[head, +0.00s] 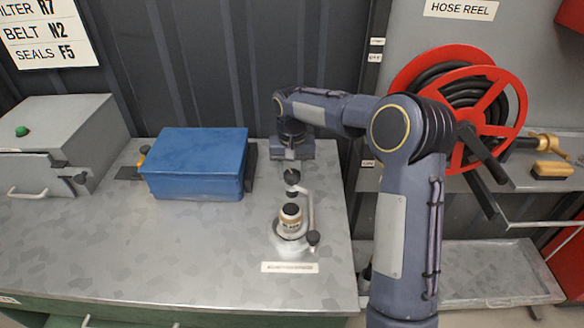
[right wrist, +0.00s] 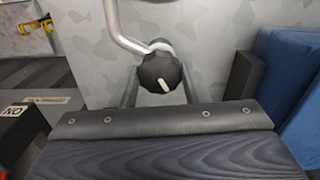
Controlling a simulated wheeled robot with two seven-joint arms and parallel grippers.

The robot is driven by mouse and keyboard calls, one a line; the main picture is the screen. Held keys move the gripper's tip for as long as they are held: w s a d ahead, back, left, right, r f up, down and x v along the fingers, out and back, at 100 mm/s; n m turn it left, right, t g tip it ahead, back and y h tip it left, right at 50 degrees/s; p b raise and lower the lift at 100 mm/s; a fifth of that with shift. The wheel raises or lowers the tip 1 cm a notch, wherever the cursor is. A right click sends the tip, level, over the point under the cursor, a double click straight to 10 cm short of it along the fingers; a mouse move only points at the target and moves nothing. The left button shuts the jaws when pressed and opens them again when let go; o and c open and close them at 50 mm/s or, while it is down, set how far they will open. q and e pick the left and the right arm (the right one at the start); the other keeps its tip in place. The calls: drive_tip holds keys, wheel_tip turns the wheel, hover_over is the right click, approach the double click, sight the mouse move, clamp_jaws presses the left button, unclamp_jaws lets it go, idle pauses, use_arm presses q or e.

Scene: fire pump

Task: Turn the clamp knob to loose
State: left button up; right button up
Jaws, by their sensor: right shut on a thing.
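The clamp knob (right wrist: 160,72) is black and lobed with a short white mark, which points down and slightly right in the right wrist view. It sits by a bent metal rod (right wrist: 122,35). In the head view a dark knob (head: 292,177) shows at the top of the small clamp stand (head: 287,246) on the bench. A capped jar (head: 291,217) stands in the stand below. My left gripper is out of view.
A blue box (head: 197,163) lies on the bench left of the stand, with a grey cabinet (head: 60,145) farther left. A label plate (head: 290,267) lies in front of the stand. A red hose reel (head: 490,95) is at the right. The bench front is clear.

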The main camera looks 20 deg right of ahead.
drive_tip(key=n+p, duration=0.1)
drive_tip(key=n, duration=0.2)
drive_tip(key=shift+r+n, duration=0.15)
drive_tip(key=shift+n, duration=0.25)
drive_tip(key=n+p, duration=0.1)
drive_tip(key=n, duration=0.2)
drive_tip(key=shift+n, duration=0.3)
drive_tip(key=n, duration=0.3)
drive_tip(key=shift+n+p, duration=0.3)
drive_tip(key=shift+p, duration=0.1)
drive_tip(key=n+p, duration=0.1)
drive_tip(key=n, duration=0.3)
drive_tip(key=shift+w+n, duration=0.1)
drive_tip(key=shift+n, duration=0.2)
drive_tip(key=n, duration=0.3)
drive_tip(key=shift+n+p, duration=0.3)
drive_tip(key=shift+p, duration=0.05)
drive_tip(key=n+p, duration=0.1)
drive_tip(key=n, duration=0.3)
drive_tip(key=shift+n, duration=0.3)
drive_tip(key=n, duration=0.3)
drive_tip(key=shift+p, duration=0.4)
drive_tip(key=shift+n+p, duration=0.3)
drive_tip(key=shift+n, duration=1.8)
